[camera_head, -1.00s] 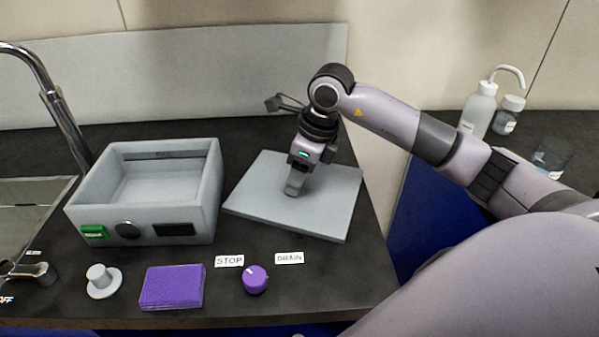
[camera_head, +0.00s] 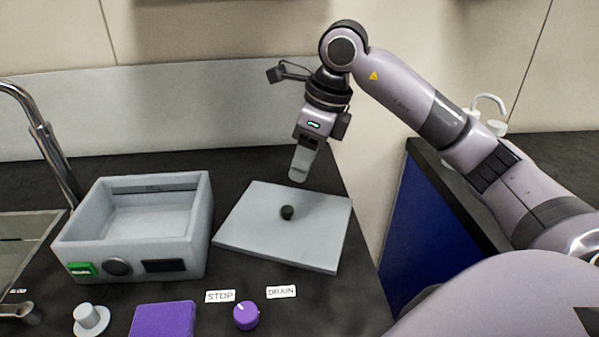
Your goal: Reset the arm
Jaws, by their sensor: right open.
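My right arm comes in from the right. Its gripper (camera_head: 299,174) points down and hangs above the far right part of a flat grey lid-like plate (camera_head: 262,237). Nothing shows between its fingers. The plate lies on the dark counter with a small black knob (camera_head: 287,212) near its middle. The gripper is apart from the knob, up and to its right. My left gripper is not in the picture.
An open grey box (camera_head: 132,222) with a green button stands left of the plate. In front are a purple knob (camera_head: 246,315) by STOP and DRAIN labels, a purple block (camera_head: 163,320) and a grey peg (camera_head: 90,318). A sink and tap (camera_head: 45,135) are at left.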

